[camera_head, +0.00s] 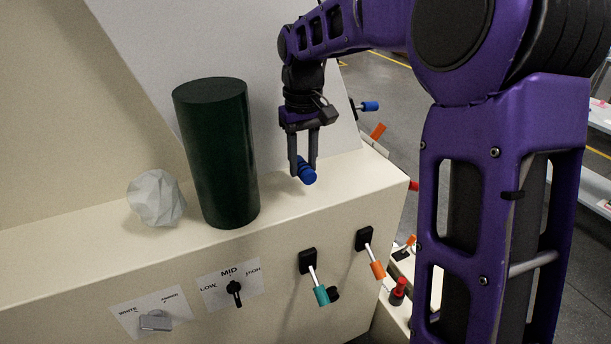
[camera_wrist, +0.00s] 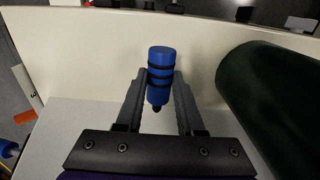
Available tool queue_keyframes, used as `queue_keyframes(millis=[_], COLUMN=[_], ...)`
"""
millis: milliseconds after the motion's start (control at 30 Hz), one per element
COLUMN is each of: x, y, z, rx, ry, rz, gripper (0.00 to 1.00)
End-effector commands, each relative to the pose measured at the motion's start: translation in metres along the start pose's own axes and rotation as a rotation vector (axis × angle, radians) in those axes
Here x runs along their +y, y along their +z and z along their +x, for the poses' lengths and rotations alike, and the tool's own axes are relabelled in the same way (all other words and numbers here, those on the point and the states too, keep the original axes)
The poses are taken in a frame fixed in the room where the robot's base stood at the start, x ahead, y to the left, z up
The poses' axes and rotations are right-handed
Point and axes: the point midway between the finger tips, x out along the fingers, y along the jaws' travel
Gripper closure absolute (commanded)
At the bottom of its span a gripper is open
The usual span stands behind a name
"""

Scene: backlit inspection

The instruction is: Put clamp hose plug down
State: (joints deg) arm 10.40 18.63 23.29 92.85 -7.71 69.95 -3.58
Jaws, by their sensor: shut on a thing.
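The clamp hose plug (camera_head: 308,176) is a small blue cylinder with dark bands. In the wrist view the plug (camera_wrist: 160,62) lies between the two fingers, with its blue end pointing away from the palm and a dark tip towards it. My gripper (camera_head: 304,172) is shut on the plug, fingers pointing down, over the cream ledge (camera_head: 285,215) near its right end. The plug is close to the ledge top; I cannot tell whether it touches it. The fingers hide part of the plug in the head view.
A tall dark green cylinder (camera_head: 217,155) stands left of my gripper, and a white faceted lump (camera_head: 156,198) is left of that. A pale slanted panel (camera_head: 262,80) rises behind. Levers with teal (camera_head: 321,295) and orange (camera_head: 377,270) handles stick out of the front face. Bare ledge surrounds the plug.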

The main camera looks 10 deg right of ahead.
Motion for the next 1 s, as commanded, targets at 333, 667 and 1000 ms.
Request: queue_keyframes(millis=[333,667,1000], x=[0.001,0.000,0.000], y=[0.001,0.000,0.000], z=[0.037,0.040,0.039], rx=[-0.001,0.000,-0.001], ry=[0.000,0.000,0.000], rz=[0.000,0.000,0.000], gripper=[1.00,0.61,0.33])
